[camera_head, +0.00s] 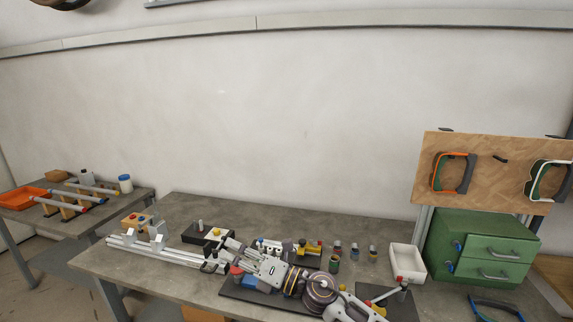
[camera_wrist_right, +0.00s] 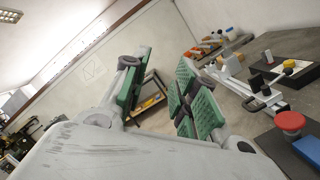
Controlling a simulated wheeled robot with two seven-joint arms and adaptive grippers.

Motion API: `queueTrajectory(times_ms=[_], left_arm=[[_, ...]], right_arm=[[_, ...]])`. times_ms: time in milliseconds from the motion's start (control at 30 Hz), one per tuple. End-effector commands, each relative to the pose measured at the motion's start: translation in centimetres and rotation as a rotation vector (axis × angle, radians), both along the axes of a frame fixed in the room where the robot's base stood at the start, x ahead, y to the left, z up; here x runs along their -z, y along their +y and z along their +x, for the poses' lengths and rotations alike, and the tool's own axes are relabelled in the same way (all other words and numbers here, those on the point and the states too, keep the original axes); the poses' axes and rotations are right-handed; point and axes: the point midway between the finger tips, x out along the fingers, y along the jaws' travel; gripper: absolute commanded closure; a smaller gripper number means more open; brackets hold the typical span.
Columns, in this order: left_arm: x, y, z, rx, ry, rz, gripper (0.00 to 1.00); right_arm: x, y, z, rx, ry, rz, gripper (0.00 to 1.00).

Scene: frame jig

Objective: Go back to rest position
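My right gripper (camera_head: 219,254) reaches in from the lower right of the head view, low over the middle of the workbench (camera_head: 185,283). In the right wrist view its green-padded fingers (camera_wrist_right: 164,72) stand apart with nothing between them. The frame jig's aluminium rail (camera_head: 150,252) with grey brackets lies left of the gripper. It shows at the right of the right wrist view (camera_wrist_right: 250,93). My left gripper is in neither view.
A black mat with a red-topped cylinder (camera_wrist_right: 290,122) and a blue block (camera_wrist_right: 310,150) lies beside the gripper. A white bin (camera_head: 408,262), green drawer cabinet (camera_head: 480,245) and tool board (camera_head: 490,170) stand right. A side table (camera_head: 120,198) with an orange tray (camera_head: 25,198) stands left.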

Motion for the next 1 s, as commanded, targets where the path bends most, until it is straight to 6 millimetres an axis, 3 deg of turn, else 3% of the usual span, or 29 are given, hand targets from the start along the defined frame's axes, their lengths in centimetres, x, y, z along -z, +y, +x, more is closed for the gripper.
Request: queueTrajectory(times_ms=[233,467,767,1000], left_arm=[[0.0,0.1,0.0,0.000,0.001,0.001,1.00],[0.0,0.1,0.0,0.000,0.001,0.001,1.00],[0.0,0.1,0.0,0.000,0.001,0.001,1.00],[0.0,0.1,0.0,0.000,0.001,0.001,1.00]], right_arm=[[-1.9,-3.5,1.8,0.172,0.231,0.253,0.71],[-1.5,-8.1,3.5,0.338,0.458,0.464,0.71],[2.1,-15.0,4.6,0.563,0.771,0.709,0.71],[6.9,-20.5,3.6,0.751,1.027,0.879,0.71]])
